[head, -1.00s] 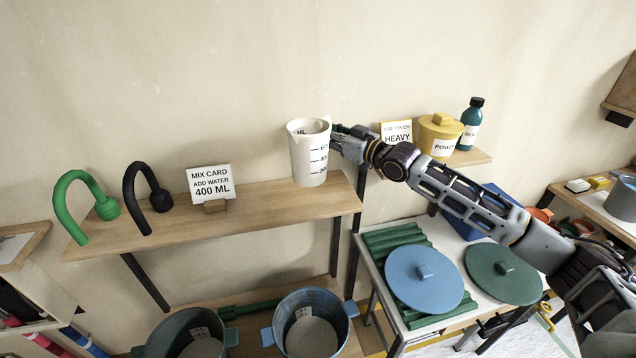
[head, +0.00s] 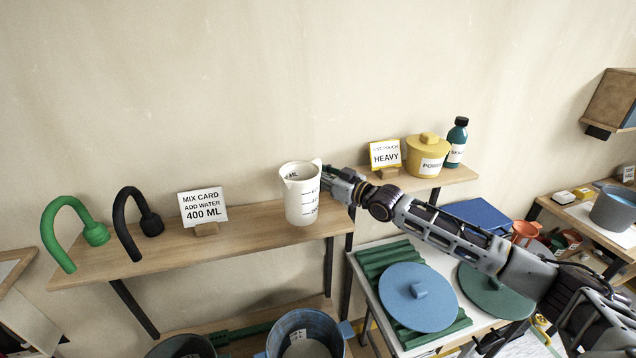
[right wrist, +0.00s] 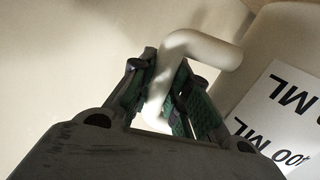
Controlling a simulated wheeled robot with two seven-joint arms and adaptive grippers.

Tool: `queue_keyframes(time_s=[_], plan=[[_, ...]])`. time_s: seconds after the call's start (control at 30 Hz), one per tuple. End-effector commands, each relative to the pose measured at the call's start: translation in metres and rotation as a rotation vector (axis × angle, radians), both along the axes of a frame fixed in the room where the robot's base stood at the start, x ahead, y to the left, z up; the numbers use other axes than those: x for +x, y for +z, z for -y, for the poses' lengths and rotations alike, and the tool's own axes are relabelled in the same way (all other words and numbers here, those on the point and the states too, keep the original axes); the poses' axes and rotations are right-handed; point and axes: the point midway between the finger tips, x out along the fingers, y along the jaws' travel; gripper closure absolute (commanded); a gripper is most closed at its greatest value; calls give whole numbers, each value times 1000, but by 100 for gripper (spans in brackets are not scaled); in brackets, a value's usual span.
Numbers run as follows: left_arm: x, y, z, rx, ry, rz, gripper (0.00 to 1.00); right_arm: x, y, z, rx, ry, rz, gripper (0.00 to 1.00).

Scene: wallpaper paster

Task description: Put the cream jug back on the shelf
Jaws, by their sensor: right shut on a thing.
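The cream jug (head: 301,197) is upright with dark measuring marks on its side. It is over the right end of the wooden shelf (head: 255,228); I cannot tell for sure whether its base touches the board. My right gripper (head: 330,179) reaches in from the right and is shut on the jug's handle. In the right wrist view the pale bent handle (right wrist: 205,48) passes between the green-padded fingers (right wrist: 172,100). The jug's body fills the right of that view. My left gripper is not in view.
The mix card (head: 203,207) stands left of the jug, with a black hook (head: 132,225) and a green hook (head: 70,230) beyond. A second shelf right holds a HEAVY card (head: 385,154), yellow pot (head: 428,155) and teal bottle (head: 457,143). Buckets stand below.

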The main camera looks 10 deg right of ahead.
Motion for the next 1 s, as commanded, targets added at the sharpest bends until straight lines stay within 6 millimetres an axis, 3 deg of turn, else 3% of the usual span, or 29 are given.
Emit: queue_keyframes(time_s=[0.3,0.77,0.8,0.97,1.0], plan=[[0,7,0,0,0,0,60,0,-30,0,-1,0,-1,100],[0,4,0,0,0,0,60,0,-34,0,0,0,0,100],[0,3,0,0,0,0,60,0,-35,0,-1,0,0,81],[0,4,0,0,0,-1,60,0,-34,0,-1,0,0,61],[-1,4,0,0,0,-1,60,0,-34,0,-1,0,0,61]])
